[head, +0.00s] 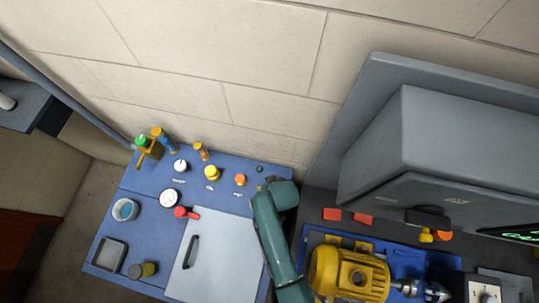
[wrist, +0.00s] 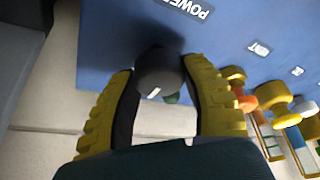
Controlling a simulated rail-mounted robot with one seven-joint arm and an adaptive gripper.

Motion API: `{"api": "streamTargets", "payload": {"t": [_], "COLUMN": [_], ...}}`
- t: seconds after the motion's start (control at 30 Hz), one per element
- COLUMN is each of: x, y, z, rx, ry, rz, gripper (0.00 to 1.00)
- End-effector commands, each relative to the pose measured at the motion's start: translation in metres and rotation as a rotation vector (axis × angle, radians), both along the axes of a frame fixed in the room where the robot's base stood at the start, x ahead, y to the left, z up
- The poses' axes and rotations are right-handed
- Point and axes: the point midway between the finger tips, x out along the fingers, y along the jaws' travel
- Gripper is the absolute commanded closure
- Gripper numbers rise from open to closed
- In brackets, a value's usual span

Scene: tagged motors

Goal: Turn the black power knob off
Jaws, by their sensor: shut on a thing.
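The black power knob (wrist: 158,72) shows in the wrist view between the yellow fingers of my gripper (wrist: 161,66). The fingers are shut on it, one on each side. A short white mark on the knob points to the lower left in that view. A partly cut-off POWER label (wrist: 192,8) is on the blue panel (wrist: 225,35) beside it. In the head view my teal arm covers the knob at the right end of the blue bench panel (head: 140,207).
A red lever (head: 186,213) lies above a grey door (head: 220,258). A yellow motor (head: 348,275) stands to the right of my arm.

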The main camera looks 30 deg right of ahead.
Motion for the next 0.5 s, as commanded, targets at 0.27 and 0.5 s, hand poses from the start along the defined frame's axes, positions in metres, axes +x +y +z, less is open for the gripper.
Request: {"api": "streamTargets", "payload": {"t": [0.27,0.5], "x": [-0.0034,-0.0036], "y": [0.0007,0.0009], "z": [-0.0041,-0.0046], "rx": [0.003,0.003], "ry": [0.009,0.010], "rz": [0.076,0.090], "gripper": [0.89,0.89]}}
